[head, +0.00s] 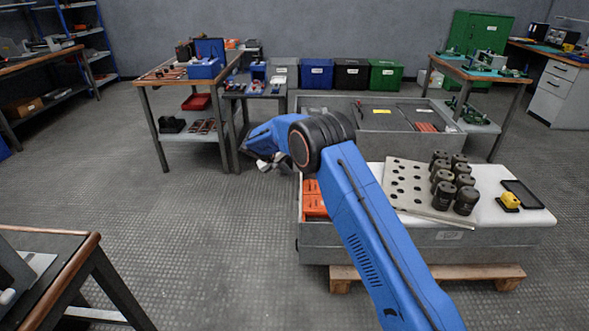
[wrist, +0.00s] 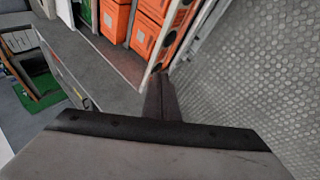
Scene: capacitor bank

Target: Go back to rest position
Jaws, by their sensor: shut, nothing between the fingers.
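My gripper (head: 266,162) hangs at the end of my blue arm, to the left of the grey crate's near left side and above the floor. In the wrist view the fingers (wrist: 162,98) are together with nothing between them. Past the fingertips are orange boxes (wrist: 152,32) inside the crate, and the textured floor lies to the right. The orange boxes also show in the head view (head: 315,200), partly hidden by my arm.
A white board with a perforated plate (head: 405,178), dark capacitors (head: 443,187) and a yellow item (head: 510,199) lies on the crate (head: 470,240). A workbench (head: 165,85) stands back left, another table (head: 50,270) front left. The floor (head: 190,220) between is clear.

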